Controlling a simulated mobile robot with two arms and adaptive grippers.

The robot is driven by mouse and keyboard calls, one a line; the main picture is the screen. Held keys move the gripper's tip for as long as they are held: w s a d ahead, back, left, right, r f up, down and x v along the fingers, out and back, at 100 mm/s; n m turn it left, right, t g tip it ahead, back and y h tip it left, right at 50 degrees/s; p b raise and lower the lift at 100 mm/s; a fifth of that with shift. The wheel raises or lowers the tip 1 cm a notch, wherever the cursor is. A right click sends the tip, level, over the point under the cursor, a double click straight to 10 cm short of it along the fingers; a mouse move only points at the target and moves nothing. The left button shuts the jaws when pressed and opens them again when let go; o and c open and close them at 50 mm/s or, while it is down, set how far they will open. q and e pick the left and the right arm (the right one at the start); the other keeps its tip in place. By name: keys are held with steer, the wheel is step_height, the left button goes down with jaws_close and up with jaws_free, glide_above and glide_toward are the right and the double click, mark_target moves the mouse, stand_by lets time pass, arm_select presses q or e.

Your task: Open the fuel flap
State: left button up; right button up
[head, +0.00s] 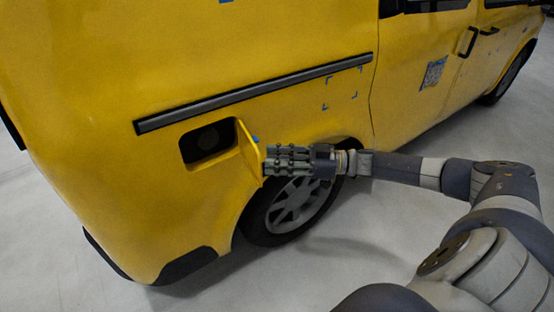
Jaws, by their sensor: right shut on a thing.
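The fuel flap (247,146) on the yellow van stands open, swung out to the right of its recess. The dark fuel recess (208,143) shows to its left, with a round shape dimly visible inside. My right gripper (268,160) is at the free edge of the flap, shut on it. The fingertips partly hide the flap's outer edge. My left gripper is not in view.
The yellow van (100,70) fills the left and top of the view. A black trim strip (255,92) runs above the flap, and a wheel (292,208) sits just below my gripper. The grey floor (400,255) in front is clear.

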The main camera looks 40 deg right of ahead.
steer(key=v, duration=1.2)
steer(key=shift+f, duration=0.1)
